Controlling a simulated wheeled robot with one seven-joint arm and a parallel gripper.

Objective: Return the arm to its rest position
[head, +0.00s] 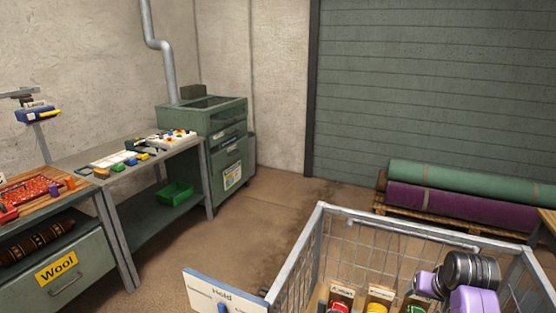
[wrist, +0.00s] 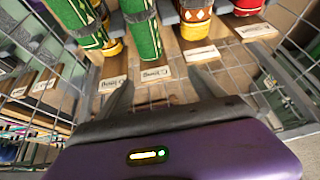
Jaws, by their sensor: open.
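My gripper (wrist: 162,82) shows in the wrist view as a purple housing with two dark fingers set apart, nothing between them. The fingers point toward rolled rugs inside a wire cage. A green roll (wrist: 145,40) is just beyond the fingertips, and a red and yellow roll (wrist: 195,28) is right of it. I cannot tell whether the fingers touch anything. In the head view, purple and dark parts of my arm are over the right side of the wire cage (head: 322,225); the fingers are hidden there.
The cage holds rolls in labelled wooden slots. A sign reading "Hold" (head: 225,293) is at its left corner. A workbench (head: 180,148) and green machine (head: 222,120) stand left. Rolled rugs (head: 450,185) lie on a pallet at the back right. Floor between is clear.

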